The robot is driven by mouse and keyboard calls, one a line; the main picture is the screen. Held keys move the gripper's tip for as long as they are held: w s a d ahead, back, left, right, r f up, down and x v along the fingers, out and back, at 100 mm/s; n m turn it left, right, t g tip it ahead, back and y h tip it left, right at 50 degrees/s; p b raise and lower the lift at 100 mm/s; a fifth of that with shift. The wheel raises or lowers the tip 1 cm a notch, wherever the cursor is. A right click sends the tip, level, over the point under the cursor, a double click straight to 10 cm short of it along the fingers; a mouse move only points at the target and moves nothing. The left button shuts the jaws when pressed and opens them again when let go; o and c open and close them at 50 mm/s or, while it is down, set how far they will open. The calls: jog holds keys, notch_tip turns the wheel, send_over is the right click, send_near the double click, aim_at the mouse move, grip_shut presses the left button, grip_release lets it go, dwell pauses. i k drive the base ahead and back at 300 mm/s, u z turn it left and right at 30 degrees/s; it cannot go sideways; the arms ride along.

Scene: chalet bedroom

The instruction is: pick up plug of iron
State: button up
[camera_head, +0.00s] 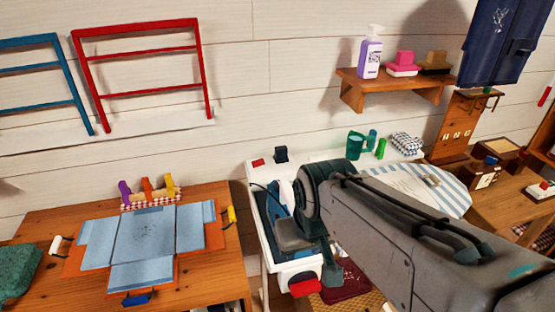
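A blue and white iron (275,208) appears to rest at the left end of the white ironing station (262,240), partly hidden by my arm. A thin dark cord curves at its left side. A small black block (281,155) stands at the station's back edge, with a small red piece (258,163) to its left. I cannot tell whether either is the plug. My gripper (312,255) hangs low in front of the iron, over the station's front left part. My arm covers part of it, so its opening and any contact are unclear.
A striped ironing surface (445,188) lies right of my arm, with green containers (356,145) behind. A wooden table (215,285) with a blue folding board (147,235) stands left. A wall shelf (395,83) holds a purple bottle (370,55). A wooden desk (500,205) is at right.

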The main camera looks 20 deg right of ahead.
aim_at(281, 151)
jog(key=k, duration=0.6)
jog(key=z, duration=1.05)
jog(key=i, duration=0.65)
jog(key=u, duration=1.1)
jog(key=i, duration=0.45)
jog(key=z, duration=0.05)
